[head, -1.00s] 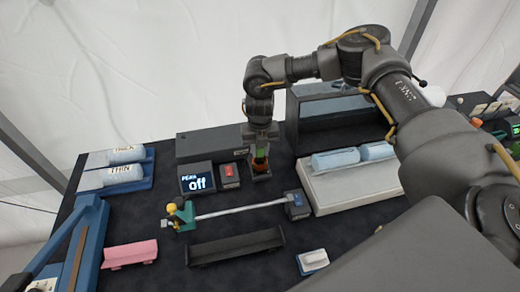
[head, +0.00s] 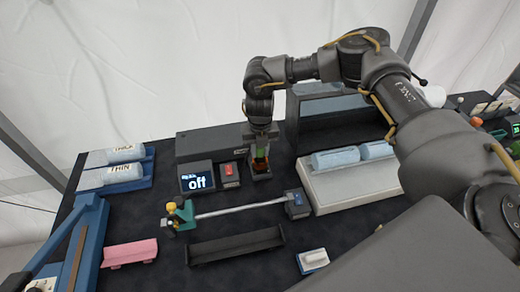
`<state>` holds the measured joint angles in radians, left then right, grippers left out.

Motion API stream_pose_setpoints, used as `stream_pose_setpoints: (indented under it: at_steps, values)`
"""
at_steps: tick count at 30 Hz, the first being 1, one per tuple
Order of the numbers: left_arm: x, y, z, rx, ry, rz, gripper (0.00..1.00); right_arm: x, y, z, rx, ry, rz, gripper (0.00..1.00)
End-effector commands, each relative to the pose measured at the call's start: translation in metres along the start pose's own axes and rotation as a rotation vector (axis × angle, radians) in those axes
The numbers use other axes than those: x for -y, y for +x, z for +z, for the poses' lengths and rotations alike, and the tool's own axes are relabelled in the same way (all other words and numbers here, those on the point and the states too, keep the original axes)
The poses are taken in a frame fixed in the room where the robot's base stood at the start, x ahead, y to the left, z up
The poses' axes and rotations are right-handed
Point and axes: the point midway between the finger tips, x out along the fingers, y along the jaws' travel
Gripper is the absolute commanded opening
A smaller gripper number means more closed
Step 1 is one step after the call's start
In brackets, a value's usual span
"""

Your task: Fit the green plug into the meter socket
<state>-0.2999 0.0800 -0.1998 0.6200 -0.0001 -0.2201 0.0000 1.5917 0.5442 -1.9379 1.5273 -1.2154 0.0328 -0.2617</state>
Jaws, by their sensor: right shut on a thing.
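My left gripper is not in view.
A black trough (head: 236,246), a pink holder (head: 130,253) and a white tray (head: 350,187) with blue rolls lie around. A long dark case (head: 210,146) stands behind.

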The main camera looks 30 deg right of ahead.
Motion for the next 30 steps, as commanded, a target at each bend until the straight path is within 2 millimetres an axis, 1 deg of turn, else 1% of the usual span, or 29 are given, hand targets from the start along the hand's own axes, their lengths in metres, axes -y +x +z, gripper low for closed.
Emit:
stream_pose_setpoints:
  at_steps: [23, 24, 30]
  values:
    - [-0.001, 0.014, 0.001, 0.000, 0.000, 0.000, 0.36, 0.000, 0.020, 0.000, 0.000, 0.001, 0.000, 0.05]
    - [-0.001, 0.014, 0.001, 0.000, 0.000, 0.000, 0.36, 0.000, 0.020, 0.000, 0.000, 0.001, 0.001, 0.28]
    - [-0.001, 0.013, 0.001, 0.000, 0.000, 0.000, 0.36, 0.000, 0.020, 0.000, 0.000, 0.000, 0.000, 0.52]
